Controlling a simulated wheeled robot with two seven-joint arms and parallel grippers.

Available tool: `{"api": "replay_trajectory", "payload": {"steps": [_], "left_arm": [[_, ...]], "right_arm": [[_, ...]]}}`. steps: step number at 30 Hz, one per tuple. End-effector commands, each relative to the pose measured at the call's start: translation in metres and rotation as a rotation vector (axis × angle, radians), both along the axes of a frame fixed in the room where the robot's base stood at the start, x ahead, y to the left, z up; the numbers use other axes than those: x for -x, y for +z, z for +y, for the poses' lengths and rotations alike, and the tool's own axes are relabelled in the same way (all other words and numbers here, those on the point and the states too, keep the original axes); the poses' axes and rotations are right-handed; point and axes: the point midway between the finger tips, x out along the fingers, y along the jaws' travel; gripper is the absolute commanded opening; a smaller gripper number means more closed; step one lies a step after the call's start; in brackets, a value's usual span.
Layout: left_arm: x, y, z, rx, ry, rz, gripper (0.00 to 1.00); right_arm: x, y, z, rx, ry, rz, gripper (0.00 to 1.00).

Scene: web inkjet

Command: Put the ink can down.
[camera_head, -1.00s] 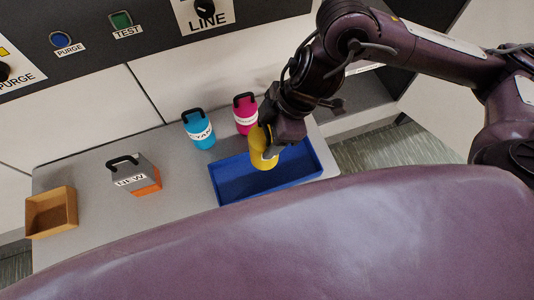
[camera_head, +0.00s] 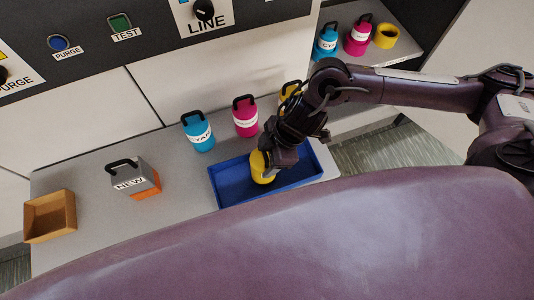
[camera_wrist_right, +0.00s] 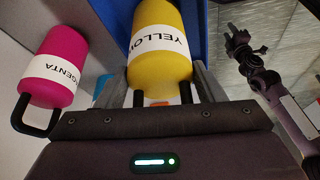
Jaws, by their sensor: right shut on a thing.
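My right gripper (camera_head: 270,163) is shut on a yellow ink can (camera_head: 262,168), by its dark handle end. In the head view the can is over or inside the blue tray (camera_head: 226,203). I cannot tell whether it touches the tray floor. In the right wrist view the can (camera_wrist_right: 160,55) fills the top middle between the fingers, with the word YELLOW on its white band, and the blue tray (camera_wrist_right: 203,25) is beside it. My left gripper (camera_wrist_right: 246,44) shows small at the right of the wrist view; its jaws are unclear.
A cyan can (camera_head: 198,132), a magenta can (camera_head: 245,117) and another yellow can (camera_head: 290,92) stand behind the tray. A grey box labelled NEW (camera_head: 132,177) and a wooden bin (camera_head: 50,216) are at left. A back-right shelf (camera_head: 408,48) holds cans and a yellow cup.

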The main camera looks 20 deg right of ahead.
Motion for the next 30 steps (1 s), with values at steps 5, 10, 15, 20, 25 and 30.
{"api": "replay_trajectory", "payload": {"steps": [5,10,15,20,25,30], "left_arm": [[0.002,-0.002,0.0,0.0,0.0,0.002,0.36],[0.002,-0.001,0.0,-0.001,0.0,0.003,0.36],[0.002,-0.001,0.0,-0.001,0.0,0.003,0.36],[0.002,0.001,0.0,-0.001,0.001,0.003,0.36],[0.002,-0.003,0.0,-0.001,0.001,0.003,0.36],[0.002,-0.006,0.0,-0.001,0.001,0.003,0.36]], "right_arm": [[0.0,-0.004,0.001,-0.002,-0.001,-0.001,0.25],[0.0,-0.003,0.0,0.0,0.0,0.0,0.84],[0.0,-0.003,0.0,0.0,0.0,0.0,0.84],[0.0,0.001,0.0,-0.001,0.001,-0.001,0.84],[0.001,0.02,-0.008,0.0,0.001,-0.004,0.84],[0.002,0.055,-0.023,0.0,0.001,-0.006,0.84]]}}
